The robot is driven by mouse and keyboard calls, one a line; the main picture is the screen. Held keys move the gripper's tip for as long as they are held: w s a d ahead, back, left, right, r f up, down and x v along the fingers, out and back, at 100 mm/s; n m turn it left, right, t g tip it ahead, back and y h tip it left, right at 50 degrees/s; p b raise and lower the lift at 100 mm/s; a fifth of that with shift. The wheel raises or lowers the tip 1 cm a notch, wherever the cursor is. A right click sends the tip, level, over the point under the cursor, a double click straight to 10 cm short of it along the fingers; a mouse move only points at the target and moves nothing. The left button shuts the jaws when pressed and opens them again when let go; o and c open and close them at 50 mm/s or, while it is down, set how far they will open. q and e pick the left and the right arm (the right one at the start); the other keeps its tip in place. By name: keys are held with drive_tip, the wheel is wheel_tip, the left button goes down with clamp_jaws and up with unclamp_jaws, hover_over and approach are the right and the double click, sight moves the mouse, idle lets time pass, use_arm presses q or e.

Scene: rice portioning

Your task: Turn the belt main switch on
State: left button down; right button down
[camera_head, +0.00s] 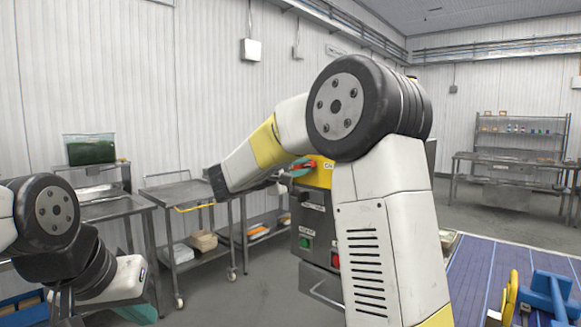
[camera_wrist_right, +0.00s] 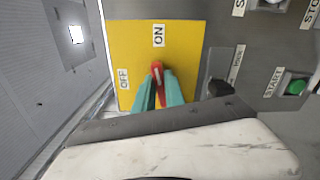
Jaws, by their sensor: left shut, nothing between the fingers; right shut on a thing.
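The belt main switch is a red handle (camera_wrist_right: 157,71) on a yellow plate (camera_wrist_right: 185,55). An ON label (camera_wrist_right: 158,36) and an OFF label (camera_wrist_right: 124,78) mark the plate. My right gripper (camera_wrist_right: 158,90) is shut on the red handle, with a teal finger on each side. The handle's visible end lies in line with the ON label. In the head view the handle (camera_head: 302,172) shows small on the yellow box (camera_head: 319,176), partly behind my right arm. My left gripper (camera_head: 140,312) is low at the left, shut and empty, partly cut off.
Below the yellow box, the grey control panel has a green button (camera_head: 305,243) and a red button (camera_head: 335,258). The wrist view shows a black knob (camera_wrist_right: 218,88) and a green START button (camera_wrist_right: 296,87). Steel carts (camera_head: 180,192) stand left; a blue conveyor (camera_head: 475,270) lies right.

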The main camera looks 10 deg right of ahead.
drive_tip(key=shift+f+m, duration=0.15)
drive_tip(key=shift+m, duration=1.05)
drive_tip(key=c, duration=1.4)
unclamp_jaws()
drive_tip(key=v, duration=0.7)
drive_tip(key=shift+s+a, duration=0.25)
drive_tip(key=shift+a, duration=0.1)
